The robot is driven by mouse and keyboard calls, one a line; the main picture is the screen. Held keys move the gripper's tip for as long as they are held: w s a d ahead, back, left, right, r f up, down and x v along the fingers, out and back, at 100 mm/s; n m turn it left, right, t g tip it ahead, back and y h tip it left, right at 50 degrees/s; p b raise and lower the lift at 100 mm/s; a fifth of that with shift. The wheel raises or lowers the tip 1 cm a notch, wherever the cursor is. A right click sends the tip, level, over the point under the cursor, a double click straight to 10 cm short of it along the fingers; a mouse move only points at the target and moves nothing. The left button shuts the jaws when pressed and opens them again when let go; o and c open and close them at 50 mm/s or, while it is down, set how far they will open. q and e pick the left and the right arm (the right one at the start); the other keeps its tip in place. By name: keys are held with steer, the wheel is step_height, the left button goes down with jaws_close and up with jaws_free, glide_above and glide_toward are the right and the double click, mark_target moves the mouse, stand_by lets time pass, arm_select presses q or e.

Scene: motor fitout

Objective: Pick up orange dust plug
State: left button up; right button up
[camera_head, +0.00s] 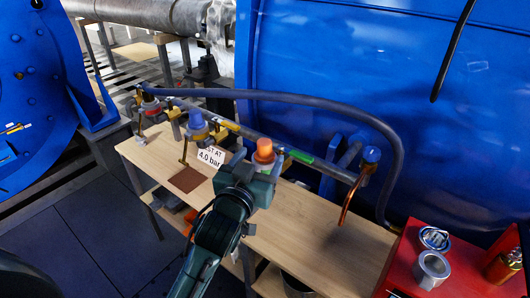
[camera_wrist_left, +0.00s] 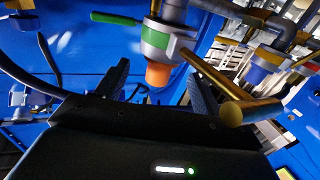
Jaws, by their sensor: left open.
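The orange dust plug (camera_head: 264,146) is a small orange cap on top of a valve fitting in the pipe row above the wooden bench. In the left wrist view, the plug (camera_wrist_left: 158,74) sticks out from a grey and green valve body (camera_wrist_left: 160,40). My left gripper (camera_head: 262,170) is at this valve and hides its lower part in the head view. In the wrist view, the gripper's two dark fingers (camera_wrist_left: 160,88) are spread apart, with the plug showing in the gap between them. I cannot tell whether either finger touches it. My right gripper is not in view.
A brass lever (camera_wrist_left: 230,95) juts out close beside the plug. A blue-capped valve (camera_head: 197,127) and a "4.0 bar" sign (camera_head: 210,156) stand to the left. A dark hose (camera_head: 330,100) arches behind. A red surface (camera_head: 455,270) with metal cups is at the right.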

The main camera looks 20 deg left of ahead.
mark_target(267, 147)
arm_select(q)
steer(key=shift+w+d+f, duration=0.1)
steer(key=shift+w+f, duration=0.05)
steer(key=shift+w, duration=1.35)
steer(key=shift+w+f, duration=0.1)
steer(key=shift+w, duration=1.35)
steer(key=shift+c, duration=0.6)
steer(key=c, duration=1)
steer(key=shift+o, duration=0.2)
